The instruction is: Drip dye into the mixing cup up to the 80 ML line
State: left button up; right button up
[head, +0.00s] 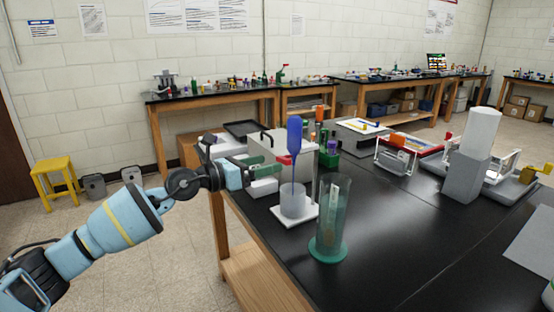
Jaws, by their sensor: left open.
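The cup's markings and liquid level are too small to read. My left gripper (272,164) is open, just left of the blue vessel's lower part and above the cup. Whether a finger touches the stand cannot be told. My right gripper is not in view.
A tall green-tinted cylinder (331,220) stands right in front of the stand. A grey box (265,146) and a green tube rack (327,157) stand behind. A grey block with a white cylinder (481,132) is at right. The black tabletop (400,225) is clear between them.

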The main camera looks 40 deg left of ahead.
aim_at(281, 159)
pick_arm(q)
jog(key=x, duration=0.3)
jog(key=shift+r, duration=0.1)
jog(key=shift+p+x, duration=0.35)
jog(key=shift+x, duration=0.45)
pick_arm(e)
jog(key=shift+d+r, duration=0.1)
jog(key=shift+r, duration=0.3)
pick_arm(q)
jog(key=shift+s, duration=0.1)
